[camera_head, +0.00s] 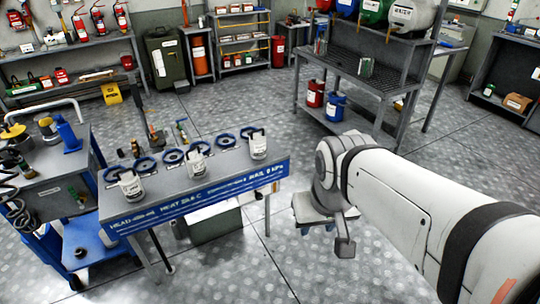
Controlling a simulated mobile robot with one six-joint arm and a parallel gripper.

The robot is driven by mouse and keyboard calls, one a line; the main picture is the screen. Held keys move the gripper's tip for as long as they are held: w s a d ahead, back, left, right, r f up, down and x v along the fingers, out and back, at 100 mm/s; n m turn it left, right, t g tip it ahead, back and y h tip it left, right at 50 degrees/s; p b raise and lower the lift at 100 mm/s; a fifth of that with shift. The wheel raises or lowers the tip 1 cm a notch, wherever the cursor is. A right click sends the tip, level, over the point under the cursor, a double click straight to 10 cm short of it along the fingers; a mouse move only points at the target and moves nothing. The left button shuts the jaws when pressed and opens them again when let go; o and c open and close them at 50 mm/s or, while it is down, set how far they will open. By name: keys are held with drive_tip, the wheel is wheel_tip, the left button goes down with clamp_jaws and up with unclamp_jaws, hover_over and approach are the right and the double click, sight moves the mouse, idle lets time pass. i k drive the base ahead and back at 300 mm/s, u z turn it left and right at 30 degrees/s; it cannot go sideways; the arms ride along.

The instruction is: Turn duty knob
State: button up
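A grey bench (205,182) stands left of centre, with a blue label strip (197,198) along its front edge. The strip's white lettering is only partly readable, and I cannot make out the word "duty". Several blue ring-shaped wheels (172,156) lie in a row on the bench top. Three pale, gauge-like parts stand along its front: left (131,186), middle (197,164) and right (258,149). I cannot tell which part is the duty knob. My gripper (345,244) hangs right of the bench, apart from it. Its fingers are too small and turned to read.
A blue cart (85,238) with tools stands against the left side. A dark rack (345,70) with red (315,93) and blue (335,106) cans is behind my arm. Shelves line the back wall. The floor between bench and rack is clear.

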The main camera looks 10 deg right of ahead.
sight(259, 196)
drive_tip(key=z, duration=0.05)
drive_tip(key=i, duration=0.85)
drive_tip(key=u, duration=0.1)
drive_tip(key=k, duration=0.7)
drive_tip(key=u, duration=0.35)
drive_tip(key=i, duration=0.7)
drive_tip(key=u, duration=1.25)
drive_tip(key=k, duration=0.25)
drive_tip(key=z, duration=0.05)
